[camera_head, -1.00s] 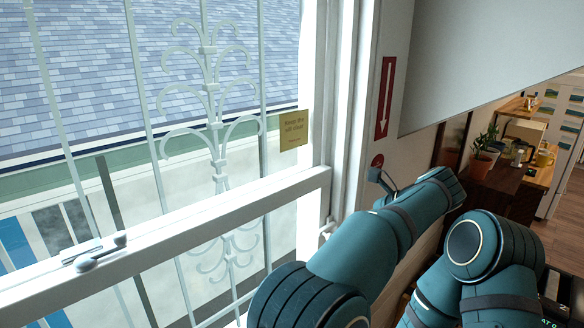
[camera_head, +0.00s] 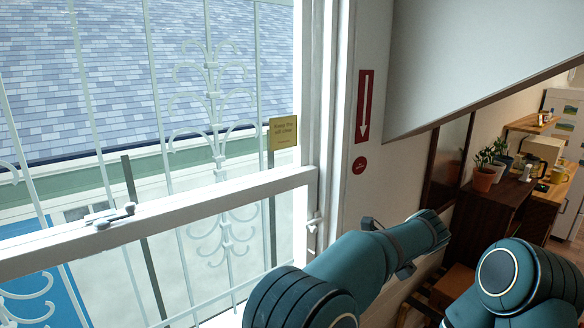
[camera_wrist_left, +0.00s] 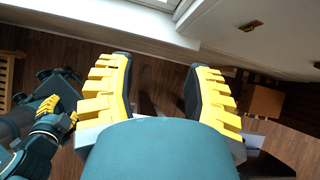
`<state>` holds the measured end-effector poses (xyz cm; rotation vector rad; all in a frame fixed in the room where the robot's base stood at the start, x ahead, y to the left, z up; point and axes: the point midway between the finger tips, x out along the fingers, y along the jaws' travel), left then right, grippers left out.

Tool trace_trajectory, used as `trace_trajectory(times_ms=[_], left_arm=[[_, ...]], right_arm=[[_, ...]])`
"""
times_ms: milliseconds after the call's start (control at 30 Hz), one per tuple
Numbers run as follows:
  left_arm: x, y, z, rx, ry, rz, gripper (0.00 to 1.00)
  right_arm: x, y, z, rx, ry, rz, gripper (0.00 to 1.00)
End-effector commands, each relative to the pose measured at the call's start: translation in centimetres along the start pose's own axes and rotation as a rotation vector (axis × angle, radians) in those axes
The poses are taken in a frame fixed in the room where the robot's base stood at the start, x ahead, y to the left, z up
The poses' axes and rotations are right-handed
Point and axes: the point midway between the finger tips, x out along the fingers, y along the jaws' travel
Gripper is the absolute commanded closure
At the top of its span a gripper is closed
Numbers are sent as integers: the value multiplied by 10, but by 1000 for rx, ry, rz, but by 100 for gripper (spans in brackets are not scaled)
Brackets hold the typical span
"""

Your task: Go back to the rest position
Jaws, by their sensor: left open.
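My left gripper (camera_wrist_left: 160,85) is open and empty in the left wrist view, its two yellow fingers with dark pads spread above the brown wooden floor. In the head view my left arm reaches from the bottom middle up to the right, below the red sign; its fingers cannot be made out there. My right arm shows at the lower right of the head view, bent, with its gripper out of that picture. Yellow finger parts of my right gripper (camera_wrist_left: 56,112) show small at the left of the left wrist view; their opening is unclear.
A barred window (camera_head: 215,192) with a white frame fills the left. A red arrow sign (camera_head: 364,106) and red disc (camera_head: 359,165) are on the wall beside it. A sloping stair underside hangs upper right. A dark cabinet (camera_head: 488,212) with potted plants (camera_head: 484,178) stands behind my arms.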

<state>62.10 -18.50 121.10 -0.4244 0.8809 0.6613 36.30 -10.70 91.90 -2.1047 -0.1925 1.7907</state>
Motion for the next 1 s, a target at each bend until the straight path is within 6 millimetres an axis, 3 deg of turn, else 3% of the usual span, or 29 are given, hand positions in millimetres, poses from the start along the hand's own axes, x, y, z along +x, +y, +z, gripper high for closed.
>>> trace_trajectory(times_ms=[33,167,267,400,500,733,900,1000], left_arm=[[31,10,-6,-40,46,13,49],[102,37,-29,-193,196,38,49],[157,70,-54,-366,330,79,49],[224,130,-92,-683,519,175,49],[259,176,-120,-948,631,267,49],[304,286,-172,-1628,766,522,49],[313,359,-197,-2105,737,694,49],[312,391,-205,-2304,692,759,49]], right_arm=[[7,2,1,-1,0,0,53],[18,6,3,-2,-1,1,53],[28,10,5,-1,-3,3,53],[43,15,8,-1,-5,5,53],[54,19,10,-1,-6,6,53],[79,28,14,0,-10,10,53],[94,34,17,-1,-12,12,53],[100,36,18,-1,-12,12,53]])
